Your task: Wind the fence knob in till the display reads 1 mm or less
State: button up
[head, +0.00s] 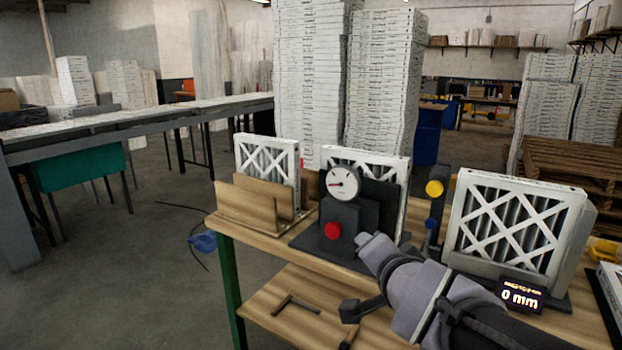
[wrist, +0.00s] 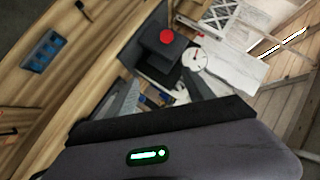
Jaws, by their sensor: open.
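The small display (head: 521,296) at the lower right of the bench reads "0 mm" in the head view. It stands at the foot of the grey fence fixture (head: 480,262), which holds a white-framed filter (head: 515,222) upright. I cannot pick out the fence knob in either view; my arm covers part of the bench in front of the fixture. My gripper (wrist: 160,108) is open, seen from behind its dark body in the wrist view. I see nothing clearly held in it, and cannot tell whether it touches anything.
A dark gauge stand with a round dial (head: 342,183) and red button (head: 332,230) stands mid-bench. A yellow disc (head: 434,188) sits on a post to its right. A wooden holder (head: 245,205) with a filter is at left. A hex key (head: 296,304) lies on the lower shelf.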

jog(key=s+a+f+n+g+y, duration=0.1)
jog(key=s+a+f+n+g, duration=0.1)
jog(key=s, duration=1)
jog(key=s+a+f+n+g+y, duration=0.1)
jog(key=s+f+n+g, duration=0.3)
jog(key=s+f, duration=0.3)
jog(key=s+g, duration=0.1)
jog(key=s, duration=0.4)
jog(key=shift+a+f, duration=0.3)
jog(key=shift+a, duration=0.05)
dwell(0.8)
